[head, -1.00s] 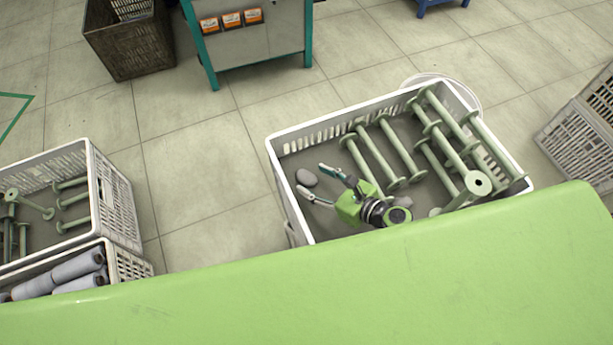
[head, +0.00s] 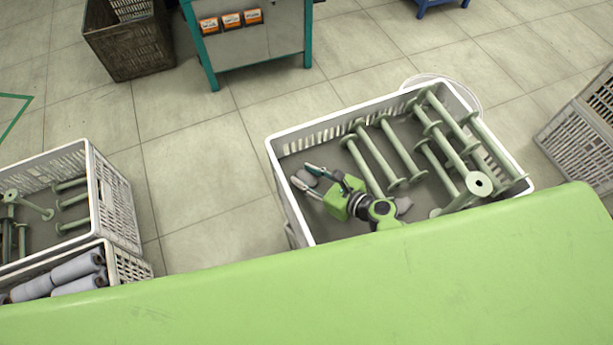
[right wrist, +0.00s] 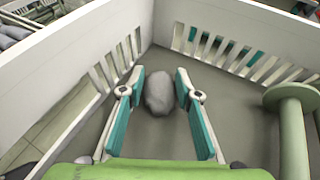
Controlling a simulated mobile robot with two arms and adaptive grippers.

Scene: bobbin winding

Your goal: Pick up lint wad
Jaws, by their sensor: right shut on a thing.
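The lint wad (right wrist: 159,93) is a grey, rounded lump near a corner of the white crate (head: 278,150), on or close to its floor. In the head view the lint wad (head: 308,178) is partly covered by the fingers. My right gripper (head: 301,174) reaches down into the crate. In the right wrist view my right gripper (right wrist: 160,75) has one teal finger on each side of the wad and is shut on it. My left gripper is out of view.
Several green bobbins (head: 401,150) lie in the crate, right of my gripper. The crate walls stand close around the fingers. A green surface (head: 300,290) fills the foreground. Other crates (head: 120,200) stand at the left.

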